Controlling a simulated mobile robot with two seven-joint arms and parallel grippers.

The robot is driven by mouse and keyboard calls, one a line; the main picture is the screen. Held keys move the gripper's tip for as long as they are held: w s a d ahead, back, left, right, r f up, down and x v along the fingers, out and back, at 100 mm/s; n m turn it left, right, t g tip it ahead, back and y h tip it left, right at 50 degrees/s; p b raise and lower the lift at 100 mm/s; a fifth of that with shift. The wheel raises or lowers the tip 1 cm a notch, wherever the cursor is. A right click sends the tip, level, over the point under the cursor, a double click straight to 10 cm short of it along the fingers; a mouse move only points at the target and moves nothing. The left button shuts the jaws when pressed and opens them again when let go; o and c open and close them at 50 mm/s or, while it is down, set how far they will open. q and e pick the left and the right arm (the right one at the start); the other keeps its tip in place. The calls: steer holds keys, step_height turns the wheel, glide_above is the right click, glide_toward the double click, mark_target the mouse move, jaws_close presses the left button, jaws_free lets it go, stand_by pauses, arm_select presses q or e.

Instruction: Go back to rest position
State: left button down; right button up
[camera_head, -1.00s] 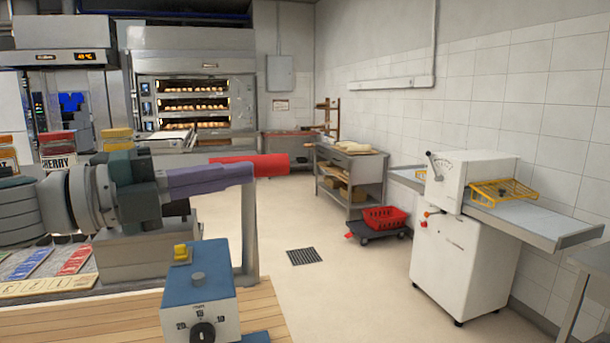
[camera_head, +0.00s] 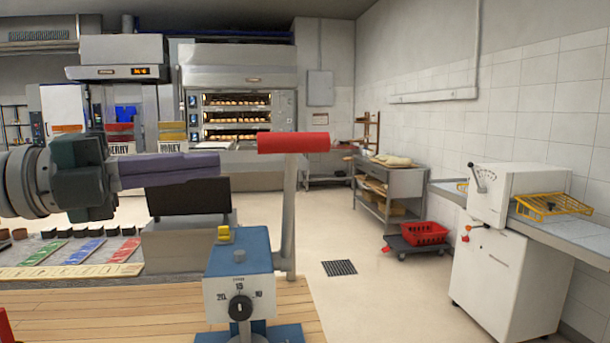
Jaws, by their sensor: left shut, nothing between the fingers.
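My left gripper (camera_head: 214,164) comes in from the left, level, with its long purple fingers shut and empty. It points right, over the wooden counter (camera_head: 130,300). In the picture its fingertips end short of the red handle (camera_head: 293,143), with a gap between them. The red handle lies level on top of a grey upright arm (camera_head: 288,220). Beside that arm stands a blue and white control box (camera_head: 240,285) with a black dial and a yellow switch. A grey unit with a dark upper plate (camera_head: 190,198) sits behind, below my fingers. My right gripper is not in view.
The deck oven (camera_head: 238,62) stands at the back. A white machine (camera_head: 505,285) and a red crate (camera_head: 425,233) are at right. The middle floor is clear.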

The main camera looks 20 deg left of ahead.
arm_select(q)
steer(key=shift+s+a, duration=0.15)
steer(key=shift+s, duration=0.05)
stand_by(0.5)
step_height(320, 180, down, 15)
steer(key=s+n+y, duration=0.3)
steer(key=n+y, duration=1)
steer(key=n, duration=0.6)
steer(key=s+d+f+n+g, duration=0.4)
steer(key=s+d+g, duration=0.1)
steer(key=s, duration=0.4)
steer(key=s+d+f+n+g, duration=0.3)
steer(key=s+d+f+g, duration=0.15)
steer(key=s, duration=0.45)
step_height(320, 180, up, 26)
steer(key=p, duration=2.6)
steer(key=shift+s+a+h, duration=0.15)
steer(key=shift+a+h, duration=0.15)
steer(key=shift+a, duration=0.1)
steer(key=shift+f, duration=0.1)
